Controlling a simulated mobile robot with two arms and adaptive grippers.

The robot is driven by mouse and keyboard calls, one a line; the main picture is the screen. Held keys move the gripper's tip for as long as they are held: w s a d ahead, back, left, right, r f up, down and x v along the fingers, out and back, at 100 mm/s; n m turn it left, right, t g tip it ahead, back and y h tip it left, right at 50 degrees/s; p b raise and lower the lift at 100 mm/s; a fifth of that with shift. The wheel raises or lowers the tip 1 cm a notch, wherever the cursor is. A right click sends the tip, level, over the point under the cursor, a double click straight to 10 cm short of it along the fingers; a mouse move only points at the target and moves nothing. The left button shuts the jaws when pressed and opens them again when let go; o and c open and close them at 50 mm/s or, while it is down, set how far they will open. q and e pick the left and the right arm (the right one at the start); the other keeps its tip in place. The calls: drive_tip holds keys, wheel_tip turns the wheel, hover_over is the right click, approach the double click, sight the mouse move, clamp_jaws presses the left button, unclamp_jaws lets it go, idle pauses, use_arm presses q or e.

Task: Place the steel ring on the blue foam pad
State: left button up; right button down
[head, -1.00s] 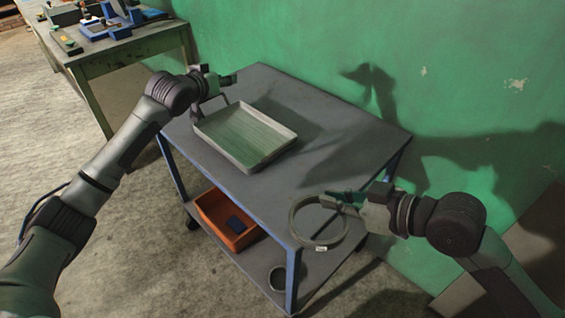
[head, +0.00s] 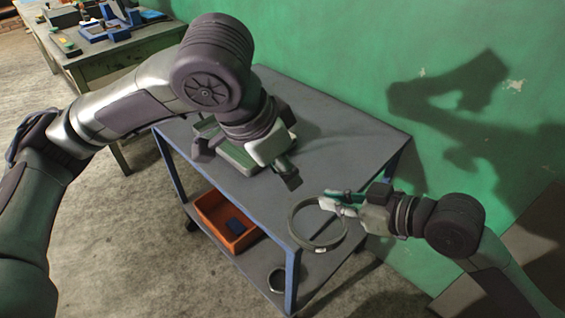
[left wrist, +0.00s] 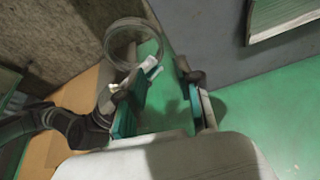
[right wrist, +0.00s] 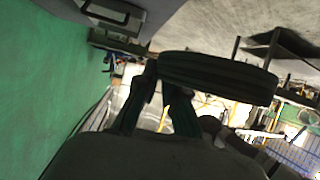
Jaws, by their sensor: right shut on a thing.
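My right gripper (head: 345,203) is shut on the rim of the steel ring (head: 318,248), which hangs at the front right corner of the cart. The ring also shows in the left wrist view (left wrist: 106,46) and as a dark band in the right wrist view (right wrist: 218,76). My left gripper (head: 247,166) is open and empty over the front of the tray, its fingers spread. I cannot tell which thing is the blue foam pad; a dark blue block (head: 235,226) lies in the orange bin, and blue items (head: 97,30) stand on the far bench.
The shallow tray (head: 236,160) on the cart top (head: 340,125) is partly hidden by my left arm. The orange bin (head: 212,228) and a dark round container (head: 277,280) sit on the lower shelf. The cart top right of the tray is clear. A green wall stands behind.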

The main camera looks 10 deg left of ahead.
sight(303, 200)
use_arm(q)
drive_tip(key=x, duration=1.1)
drive_tip(key=shift+w+d+f, duration=0.1)
drive_tip(key=shift+w+f, duration=0.05)
drive_tip(key=shift+f, duration=0.15)
clamp_jaws()
use_arm(e)
drive_tip(key=c, duration=1.2)
unclamp_jaws()
